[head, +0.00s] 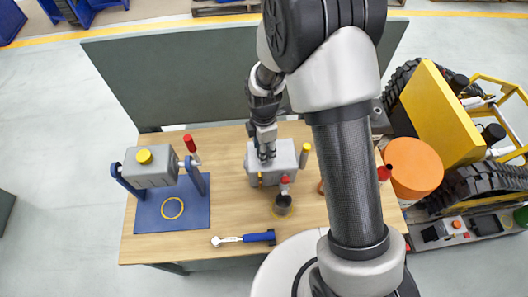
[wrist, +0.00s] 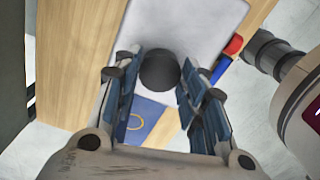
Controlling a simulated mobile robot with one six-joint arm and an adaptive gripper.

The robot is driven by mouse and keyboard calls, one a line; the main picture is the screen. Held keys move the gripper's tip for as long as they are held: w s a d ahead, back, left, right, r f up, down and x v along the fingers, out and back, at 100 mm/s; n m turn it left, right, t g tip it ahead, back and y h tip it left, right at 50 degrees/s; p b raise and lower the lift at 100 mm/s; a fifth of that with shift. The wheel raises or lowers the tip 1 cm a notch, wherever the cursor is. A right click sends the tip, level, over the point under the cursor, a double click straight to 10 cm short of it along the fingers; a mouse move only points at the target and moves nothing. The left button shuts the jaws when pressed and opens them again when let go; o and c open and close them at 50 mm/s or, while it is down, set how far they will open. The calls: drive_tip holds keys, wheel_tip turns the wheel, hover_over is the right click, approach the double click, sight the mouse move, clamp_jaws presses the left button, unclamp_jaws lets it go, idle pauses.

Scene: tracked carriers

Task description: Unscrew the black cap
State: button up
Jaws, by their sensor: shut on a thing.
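The black cap (wrist: 160,70) sits between the two blue-padded fingers of my gripper (wrist: 159,83) in the wrist view. My gripper is shut on it. The cap is on or just above the pale top of a grey box, and I cannot tell how far it is turned. In the head view my gripper (head: 266,157) points down over the grey box (head: 286,153) at the middle of the wooden table. There the cap is hidden by the gripper.
A blue-handled wrench (head: 258,237) lies at the front. A dark cup (head: 283,206) stands near the box. A yellow tracked carrier (head: 445,115) is at right.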

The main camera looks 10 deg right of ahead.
drive_tip(key=n, duration=0.3)
drive_tip(key=shift+f, duration=0.1)
drive_tip(key=n, duration=0.4)
drive_tip(key=shift+s+b, duration=0.1)
drive_tip(key=shift+b, duration=0.3)
